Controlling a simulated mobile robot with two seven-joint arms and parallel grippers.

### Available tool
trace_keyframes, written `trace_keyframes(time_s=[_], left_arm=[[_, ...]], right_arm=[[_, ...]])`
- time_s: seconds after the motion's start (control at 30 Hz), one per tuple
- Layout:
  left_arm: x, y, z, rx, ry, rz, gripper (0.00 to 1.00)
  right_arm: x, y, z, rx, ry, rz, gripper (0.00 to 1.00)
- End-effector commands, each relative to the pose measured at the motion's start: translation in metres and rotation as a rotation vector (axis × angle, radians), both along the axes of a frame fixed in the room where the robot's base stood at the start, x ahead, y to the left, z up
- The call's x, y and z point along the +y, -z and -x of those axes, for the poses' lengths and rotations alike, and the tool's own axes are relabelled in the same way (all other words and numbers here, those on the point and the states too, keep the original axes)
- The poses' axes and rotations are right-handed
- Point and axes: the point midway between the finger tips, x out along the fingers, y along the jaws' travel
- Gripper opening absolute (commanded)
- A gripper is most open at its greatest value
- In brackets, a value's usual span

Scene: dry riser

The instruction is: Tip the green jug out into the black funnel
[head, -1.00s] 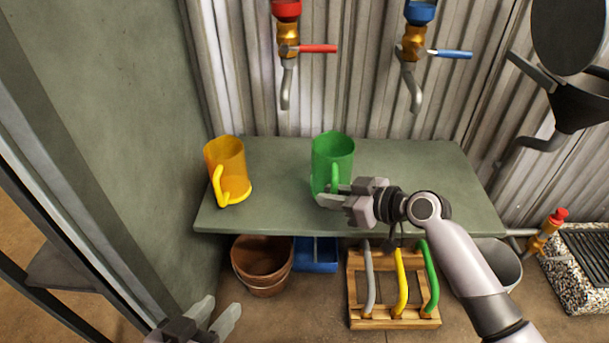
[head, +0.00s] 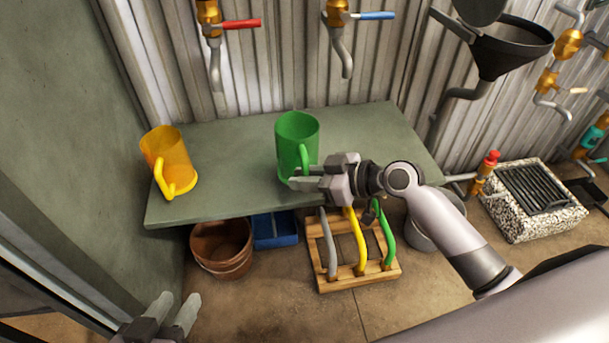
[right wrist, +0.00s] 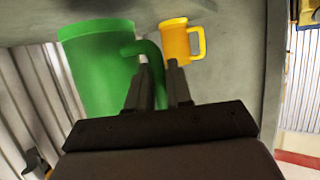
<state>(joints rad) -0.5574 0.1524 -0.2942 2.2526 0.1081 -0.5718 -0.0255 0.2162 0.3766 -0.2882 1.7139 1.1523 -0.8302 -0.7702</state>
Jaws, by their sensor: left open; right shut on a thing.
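The green jug (head: 297,137) is upright at the shelf's middle, on or just above it; I cannot tell which. My right gripper (head: 303,178) is shut on its handle, and in the right wrist view the handle (right wrist: 152,58) runs between the fingers (right wrist: 160,75). The black funnel (head: 508,48) is mounted on the wall at the upper right, above a grey pipe, with a round dark lid raised behind it. My left gripper (head: 178,318) is open and empty at the bottom left, apart from everything.
A yellow jug (head: 170,160) stands at the shelf's left, also in the right wrist view (right wrist: 174,40). Taps with a red lever (head: 242,24) and a blue lever (head: 377,15) hang above the grey-green shelf (head: 225,190). Below are pots, a blue tray and a hose rack (head: 355,278).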

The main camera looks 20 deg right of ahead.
Motion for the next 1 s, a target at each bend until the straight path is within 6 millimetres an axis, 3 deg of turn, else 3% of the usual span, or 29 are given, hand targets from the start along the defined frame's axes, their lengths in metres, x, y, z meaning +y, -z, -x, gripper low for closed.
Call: trace_keyframes(time_s=[1.0], left_arm=[[-0.001,-0.028,-0.001,-0.003,0.0,0.003,0.42]], right_arm=[[0.006,-0.002,0.061,-0.001,0.0,0.001,0.0]])
